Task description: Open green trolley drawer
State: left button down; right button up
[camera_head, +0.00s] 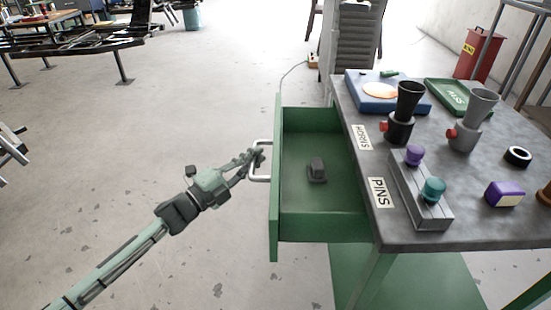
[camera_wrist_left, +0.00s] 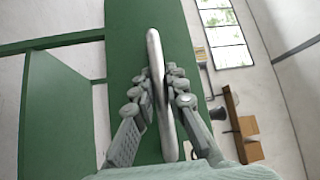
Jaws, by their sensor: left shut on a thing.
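The green trolley drawer (camera_head: 318,225) stands pulled out to the left from under the trolley's grey top (camera_head: 355,107). A small dark block (camera_head: 317,168) lies inside it. The drawer's silver handle (camera_head: 259,176) is on its left front panel. My left gripper (camera_head: 258,157) is at the handle, with its fingers around the far part of the bar. In the left wrist view the handle (camera_wrist_left: 158,85) runs between the two fingers, in front of the green drawer panel (camera_wrist_left: 130,40); the fingers are shut on it. My right gripper does not show in either view.
On the trolley top are a blue tray (camera_head: 360,98), a green tray (camera_head: 440,88), dark and grey funnel-shaped parts, a grey pin block (camera_head: 440,215), a purple block (camera_head: 505,194) and a black ring (camera_head: 517,156). The floor left of the drawer is clear.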

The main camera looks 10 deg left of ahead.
pick_arm(q)
jog(key=shift+s+a, duration=0.2)
jog(key=shift+a, duration=0.95)
jog(key=c, duration=1.5)
grip_release()
jog(key=shift+c, duration=0.2)
jog(key=shift+s, duration=0.1)
jog(key=v, duration=1.2)
